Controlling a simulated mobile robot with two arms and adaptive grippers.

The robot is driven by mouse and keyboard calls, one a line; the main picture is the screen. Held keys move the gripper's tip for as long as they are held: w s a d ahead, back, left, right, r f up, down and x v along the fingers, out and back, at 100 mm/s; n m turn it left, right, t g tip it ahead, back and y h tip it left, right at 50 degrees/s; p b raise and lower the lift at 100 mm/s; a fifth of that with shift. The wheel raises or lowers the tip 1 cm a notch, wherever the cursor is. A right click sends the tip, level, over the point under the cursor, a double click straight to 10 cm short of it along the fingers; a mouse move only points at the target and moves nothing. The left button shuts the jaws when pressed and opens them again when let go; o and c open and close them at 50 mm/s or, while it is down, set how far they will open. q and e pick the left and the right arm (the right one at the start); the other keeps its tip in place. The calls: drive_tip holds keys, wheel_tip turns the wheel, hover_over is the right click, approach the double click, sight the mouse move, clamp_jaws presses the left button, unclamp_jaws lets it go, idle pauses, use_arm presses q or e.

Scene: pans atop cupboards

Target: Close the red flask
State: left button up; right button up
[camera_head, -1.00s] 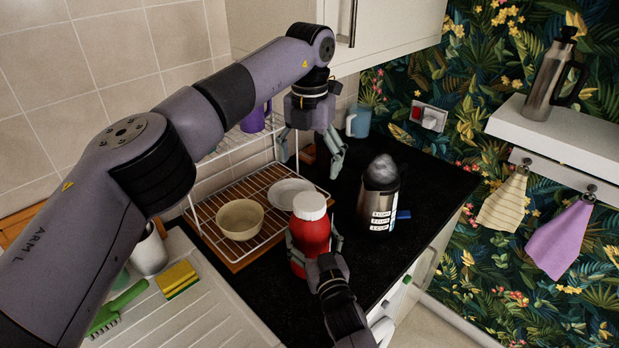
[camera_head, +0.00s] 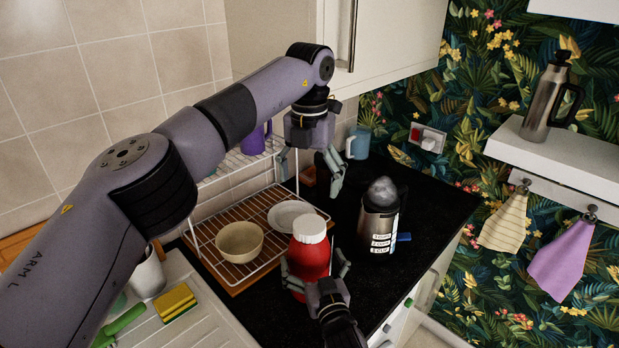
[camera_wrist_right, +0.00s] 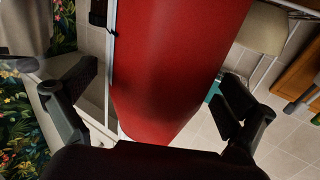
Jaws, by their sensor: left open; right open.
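The red flask (camera_head: 311,261) stands upright on the black counter, with a white cap (camera_head: 309,230) on its top. Whether the cap is tight cannot be told. My right gripper (camera_head: 317,272) is open around the flask body, one finger on each side. In the right wrist view the red flask (camera_wrist_right: 172,65) fills the middle between the two fingers, with gaps visible at both sides. My left gripper (camera_head: 309,168) is open and empty, pointing down above the counter, behind and higher than the flask.
A steel container (camera_head: 378,215) stands right of the flask. A dish rack (camera_head: 215,256) with a bowl (camera_head: 240,241) and a plate (camera_head: 289,215) lies to the left. A blue mug (camera_head: 358,143) is at the back. A steel jug (camera_head: 549,97) stands on the white shelf (camera_head: 590,150).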

drive_tip(key=v, duration=1.2)
